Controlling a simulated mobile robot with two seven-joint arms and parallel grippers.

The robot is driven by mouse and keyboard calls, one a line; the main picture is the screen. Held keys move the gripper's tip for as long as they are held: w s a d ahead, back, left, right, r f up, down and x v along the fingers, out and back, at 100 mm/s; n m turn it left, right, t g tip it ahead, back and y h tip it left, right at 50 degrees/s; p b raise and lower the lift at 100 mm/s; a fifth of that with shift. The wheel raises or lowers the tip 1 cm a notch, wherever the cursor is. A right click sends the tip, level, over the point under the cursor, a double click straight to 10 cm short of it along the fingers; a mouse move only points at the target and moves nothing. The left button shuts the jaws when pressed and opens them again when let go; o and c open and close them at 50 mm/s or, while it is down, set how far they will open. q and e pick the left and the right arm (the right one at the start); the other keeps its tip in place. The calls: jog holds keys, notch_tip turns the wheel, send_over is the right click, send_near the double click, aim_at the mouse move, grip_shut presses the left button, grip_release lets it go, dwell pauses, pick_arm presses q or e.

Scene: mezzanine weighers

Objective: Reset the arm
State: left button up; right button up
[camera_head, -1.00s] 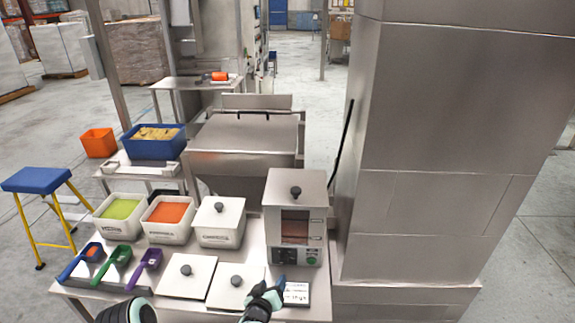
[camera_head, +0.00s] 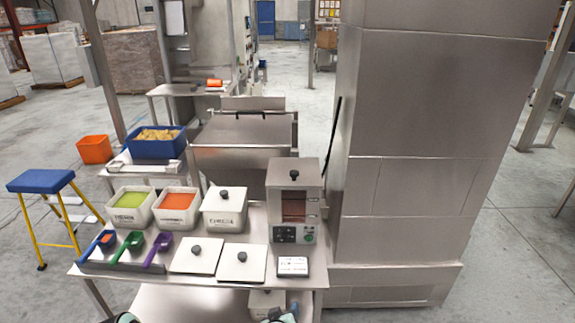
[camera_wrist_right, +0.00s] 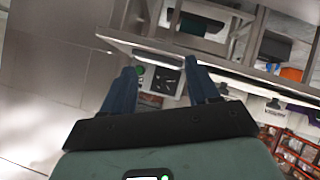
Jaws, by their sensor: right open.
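My right gripper (camera_wrist_right: 163,88) is open in the right wrist view, its two dark blue fingers apart with nothing between them. In the head view only a bit of my right arm (camera_head: 282,317) shows at the bottom edge, below the bench (camera_head: 312,272). Another dark part of my own body shows at the bottom left of it. My left gripper cannot be made out in the head view.
The steel bench holds a bin of green contents (camera_head: 131,201), a bin of orange contents (camera_head: 178,200), a lidded bin (camera_head: 224,217), a weighing machine (camera_head: 294,234), two loose lids (camera_head: 197,256), and blue, green and purple scoops (camera_head: 132,241). A tall steel cabinet (camera_head: 400,150) stands at right.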

jog(key=s+d+f+m+g+y, duration=0.1)
jog(key=s+d+f+m+g, duration=0.35)
jog(key=s+d+f, duration=0.85)
jog(key=s+f+m+g+y, duration=0.2)
jog(key=s+g+y, duration=0.3)
jog(key=s, duration=1.4)
jog(key=shift+s+d+f+g, duration=0.2)
jog(key=shift+f+g, duration=0.3)
jog(key=shift+g, duration=0.45)
jog(key=shift+w, duration=0.1)
jog(key=c, duration=0.3)
jog(key=shift+w+a, duration=0.1)
jog(key=shift+a, duration=0.05)
